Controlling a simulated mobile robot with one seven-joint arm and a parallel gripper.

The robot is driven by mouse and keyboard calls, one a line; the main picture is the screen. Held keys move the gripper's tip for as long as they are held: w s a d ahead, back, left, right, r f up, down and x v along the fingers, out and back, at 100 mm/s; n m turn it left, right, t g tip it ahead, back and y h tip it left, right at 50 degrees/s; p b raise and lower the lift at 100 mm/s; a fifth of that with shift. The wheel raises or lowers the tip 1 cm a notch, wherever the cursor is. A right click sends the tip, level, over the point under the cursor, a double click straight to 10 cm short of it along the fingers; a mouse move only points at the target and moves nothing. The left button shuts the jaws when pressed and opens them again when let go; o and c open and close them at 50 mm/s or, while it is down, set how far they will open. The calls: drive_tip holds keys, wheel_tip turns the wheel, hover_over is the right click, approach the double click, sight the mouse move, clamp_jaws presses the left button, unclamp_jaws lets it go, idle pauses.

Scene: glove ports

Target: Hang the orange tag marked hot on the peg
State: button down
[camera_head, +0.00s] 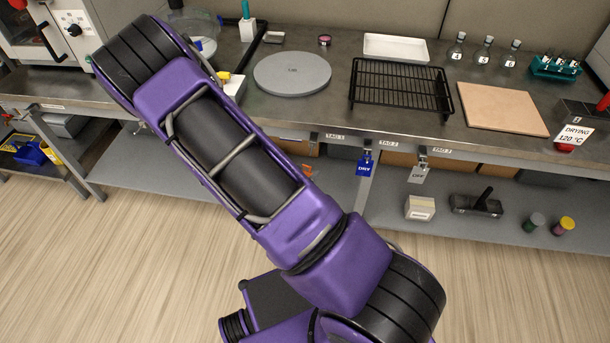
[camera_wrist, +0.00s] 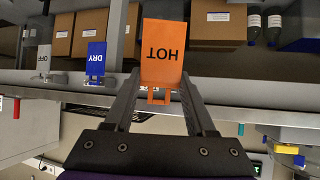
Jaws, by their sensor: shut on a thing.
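The orange tag marked HOT (camera_wrist: 162,50) is in my gripper (camera_wrist: 160,82). Its lettering is upside down in the wrist view, and its narrow looped end lies between the two fingers. My gripper is shut on this end. In the head view my purple arm hides the gripper; a small orange patch beside the arm (camera_head: 308,170) may be the tag. The tag is close to the bench's front edge in the wrist view. I cannot make out a bare peg; the tag and fingers cover part of that edge.
A blue DRY tag (camera_head: 365,164) and a grey OFF tag (camera_head: 418,174) hang along the bench front (camera_head: 480,158); both also show left of my gripper in the wrist view. Cardboard boxes stand on the shelf below. A black rack (camera_head: 400,85) sits on the bench.

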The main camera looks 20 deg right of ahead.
sight(311, 152)
drive_tip(key=shift+w+d+f, duration=0.1)
drive_tip(key=shift+w+d, duration=0.5)
drive_tip(key=shift+w, duration=0.3)
drive_tip(key=shift+w+d+f, duration=0.1)
drive_tip(key=shift+w+d, duration=0.55)
drive_tip(key=shift+w, duration=0.3)
drive_tip(key=shift+w+d+f, duration=0.1)
drive_tip(key=shift+w+d, duration=0.5)
drive_tip(key=shift+w, duration=0.3)
drive_tip(key=shift+w+d+f+b, duration=0.45)
drive_tip(key=shift+w+b, duration=0.2)
drive_tip(key=shift+b, duration=0.15)
drive_tip(key=shift+c, duration=0.7)
unclamp_jaws()
